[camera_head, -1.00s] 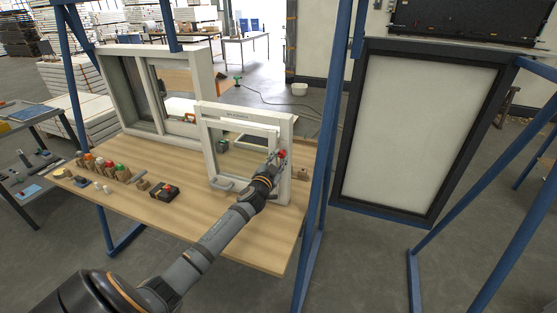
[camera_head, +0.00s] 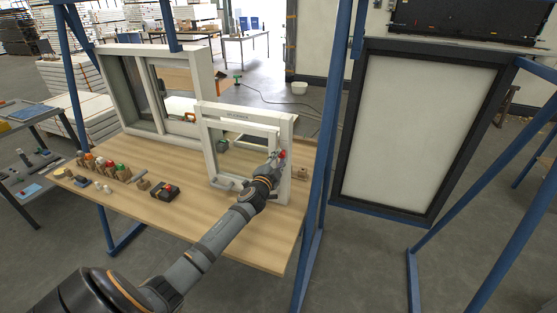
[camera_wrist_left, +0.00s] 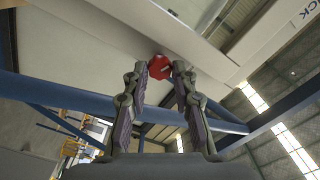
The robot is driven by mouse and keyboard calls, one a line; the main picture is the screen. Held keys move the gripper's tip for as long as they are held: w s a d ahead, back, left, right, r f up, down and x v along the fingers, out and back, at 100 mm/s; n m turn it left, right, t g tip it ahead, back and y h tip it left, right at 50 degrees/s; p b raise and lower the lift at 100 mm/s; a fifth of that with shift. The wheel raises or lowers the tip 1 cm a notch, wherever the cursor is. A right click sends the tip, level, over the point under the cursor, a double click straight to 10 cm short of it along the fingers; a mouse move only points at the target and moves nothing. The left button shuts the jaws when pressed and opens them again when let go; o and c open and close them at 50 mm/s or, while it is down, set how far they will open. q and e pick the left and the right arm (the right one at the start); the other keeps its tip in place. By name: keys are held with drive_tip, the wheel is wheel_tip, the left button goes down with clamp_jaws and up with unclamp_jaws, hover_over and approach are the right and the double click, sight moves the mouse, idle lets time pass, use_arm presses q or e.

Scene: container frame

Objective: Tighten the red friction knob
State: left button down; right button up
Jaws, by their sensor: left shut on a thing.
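The red friction knob (camera_head: 282,154) sits on the right side of the small white window frame (camera_head: 205,150), which stands upright on the wooden workbench. In the left wrist view the red knob (camera_wrist_left: 159,67) lies between the fingertips of my left gripper (camera_wrist_left: 159,72), partly covered by them. My left gripper (camera_head: 279,158) is shut on the knob, its arm reaching in from the lower left. My right gripper is not in view.
A larger white window frame (camera_head: 105,55) stands behind on the workbench (camera_head: 215,222). Several small bottles (camera_head: 98,163) and a black box with a red button (camera_head: 165,190) lie at the left. Blue posts (camera_head: 318,190) rise at the bench's right end.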

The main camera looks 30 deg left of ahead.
use_arm(q)
drive_tip(key=c, duration=1.1)
unclamp_jaws()
drive_tip(key=shift+o, duration=0.2)
drive_tip(key=v, duration=1.2)
drive_tip(key=shift+d, duration=0.15)
drive_tip(key=shift+r, duration=0.1)
